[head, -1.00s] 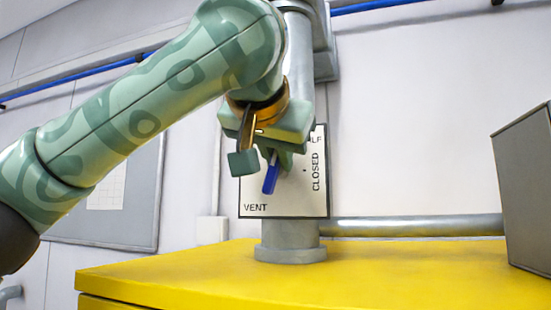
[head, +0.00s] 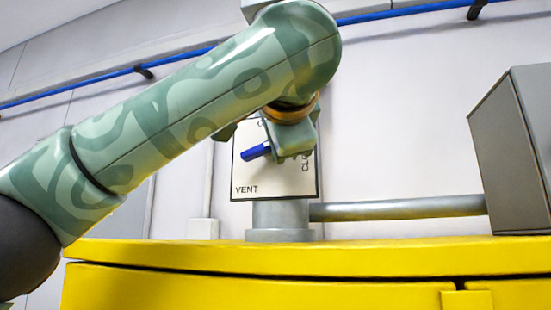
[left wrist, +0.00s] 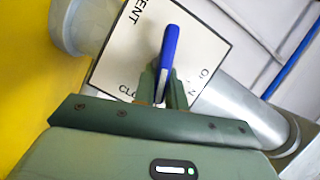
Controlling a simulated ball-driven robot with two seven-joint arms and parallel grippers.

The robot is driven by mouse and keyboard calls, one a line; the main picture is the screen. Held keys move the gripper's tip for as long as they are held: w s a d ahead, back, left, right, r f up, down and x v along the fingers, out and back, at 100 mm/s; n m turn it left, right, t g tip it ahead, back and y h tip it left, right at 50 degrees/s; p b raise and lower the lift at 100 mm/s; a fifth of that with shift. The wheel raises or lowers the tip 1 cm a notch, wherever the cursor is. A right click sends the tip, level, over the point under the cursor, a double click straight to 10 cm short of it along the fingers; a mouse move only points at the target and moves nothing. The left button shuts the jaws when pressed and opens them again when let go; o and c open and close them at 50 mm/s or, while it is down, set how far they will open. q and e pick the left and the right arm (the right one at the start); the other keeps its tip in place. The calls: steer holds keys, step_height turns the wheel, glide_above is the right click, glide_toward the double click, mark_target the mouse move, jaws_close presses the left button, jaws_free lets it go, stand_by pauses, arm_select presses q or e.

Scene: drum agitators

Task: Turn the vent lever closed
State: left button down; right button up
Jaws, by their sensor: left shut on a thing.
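The vent lever has a blue handle (head: 257,151), which points left and slightly down in front of the white vent plate (head: 244,180). The plate carries the word VENT at lower left and a partly covered word at right. My left gripper (head: 288,142) is shut on the lever, in front of the right part of the plate. In the left wrist view the blue handle (left wrist: 170,47) sticks out beyond the fingers (left wrist: 162,93), across the plate (left wrist: 118,50). The lever's pivot is hidden. My right gripper is not in view.
A horizontal pipe (head: 400,207) runs right to a grey box (head: 520,150). A blue pipe (head: 410,11) crosses the wall above.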

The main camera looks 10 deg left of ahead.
arm_select(q)
steer(key=f+m+b, duration=0.1)
steer(key=b, duration=0.1)
steer(key=shift+w+d+f+m+t+b, duration=0.1)
steer(key=shift+d+m+t+b, duration=0.05)
steer(key=shift+m+t+b, duration=0.25)
steer(key=shift+m+t+y+b, duration=0.3)
steer(key=shift+m+b, duration=0.6)
steer(key=shift+b, duration=0.25)
steer(key=c, duration=1.4)
jaws_free()
steer(key=shift+c, duration=0.2)
steer(key=shift+r, duration=0.2)
